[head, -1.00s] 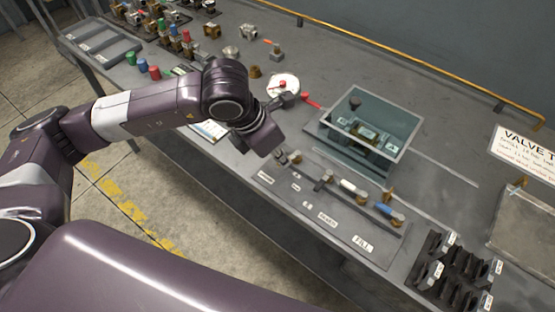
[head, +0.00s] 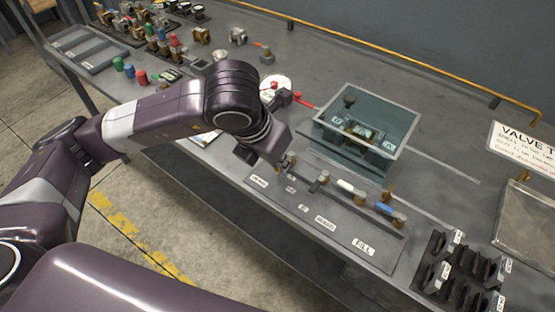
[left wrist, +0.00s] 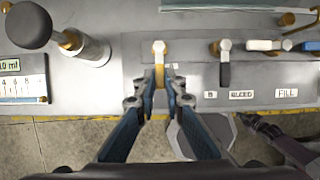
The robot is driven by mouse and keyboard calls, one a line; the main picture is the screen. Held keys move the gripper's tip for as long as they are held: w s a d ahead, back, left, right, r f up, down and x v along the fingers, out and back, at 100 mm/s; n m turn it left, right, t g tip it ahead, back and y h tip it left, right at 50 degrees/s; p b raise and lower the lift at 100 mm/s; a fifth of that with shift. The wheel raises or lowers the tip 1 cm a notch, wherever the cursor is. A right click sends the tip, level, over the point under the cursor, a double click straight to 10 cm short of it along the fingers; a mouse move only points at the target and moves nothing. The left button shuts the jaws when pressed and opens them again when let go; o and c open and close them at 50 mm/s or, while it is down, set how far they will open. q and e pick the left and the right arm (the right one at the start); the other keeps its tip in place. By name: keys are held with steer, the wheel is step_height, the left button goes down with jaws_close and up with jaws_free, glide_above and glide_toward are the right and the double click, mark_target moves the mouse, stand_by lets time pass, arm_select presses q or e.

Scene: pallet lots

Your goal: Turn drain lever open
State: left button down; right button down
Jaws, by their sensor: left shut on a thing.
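A valve panel (head: 313,212) with a row of small levers and white labels lies along the bench's front edge. In the left wrist view my left gripper (left wrist: 160,92) is shut on a yellow lever (left wrist: 159,74), which points from its pale pivot toward me. Its label is hidden, so I cannot read whether it is the drain lever. To its right are a dark lever (left wrist: 225,72), a white-handled one (left wrist: 266,45) and a blue one (left wrist: 311,46). In the head view my left gripper (head: 284,163) is at the panel's left end, its fingers mostly hidden. My right gripper is not in view.
A clear-walled box (head: 367,120) stands behind the panel. Black holders (head: 462,265) stand at the right. A dark ball knob (left wrist: 28,25) on a metal post is left of my gripper. A gauge with a red part (head: 275,88) and several fittings are farther back.

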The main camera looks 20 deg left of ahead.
arm_select(q)
steer(key=c, duration=2)
jaws_free()
steer(key=v, duration=1.2)
